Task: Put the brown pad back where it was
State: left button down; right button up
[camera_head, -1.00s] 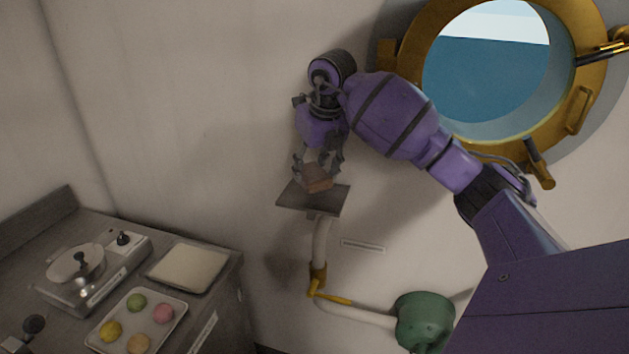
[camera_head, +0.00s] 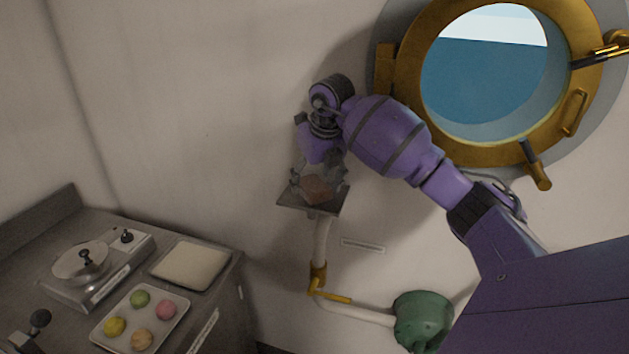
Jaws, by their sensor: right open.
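The brown pad (camera_head: 315,189) lies on or just at the small grey wall shelf (camera_head: 327,208), below my right gripper (camera_head: 319,184). The right gripper points down with its fingers apart, one on each side of the pad. The fingers look dark and blurred against the wall, so I cannot tell whether they touch the pad. My right arm reaches in from the right in front of the wall. My left gripper is not in view.
A brass porthole (camera_head: 402,85) is on the wall right of the arm. At lower left, a counter holds a scale (camera_head: 82,262), a pale square slab (camera_head: 190,265) and a tray (camera_head: 177,301) of coloured balls.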

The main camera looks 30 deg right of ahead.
jog(key=b+v, duration=0.1)
jog(key=v, duration=1)
jog(key=s+a+f+m+t+y, duration=0.1)
jog(key=s+a+f+m+y, duration=0.15)
jog(key=a+f+y, duration=0.55)
jog(key=s+a+f+m+t+y, duration=0.1)
jog(key=s+a+f+y, duration=0.25)
jog(key=a, duration=0.75)
jog(key=s+a+f+m+t+y, duration=0.1)
jog(key=s+a+f+m+y, duration=0.15)
jog(key=a+f+y, duration=0.6)
jog(key=s+d+f+m+t+h, duration=0.4)
jog(key=d+f+m+h, duration=0.1)
jog(key=f+m+h, duration=0.5)
jog(key=s+d+f+m+t+h, duration=0.45)
jog(key=f+m+h, duration=0.35)
jog(key=m, duration=0.4)
jog(key=s+f+m+g+h, duration=0.1)
jog(key=s+f+m+g, duration=0.5)
jog(key=s+f, duration=0.8)
jog(key=s, duration=0.3)
jog(key=shift+m, duration=0.3)
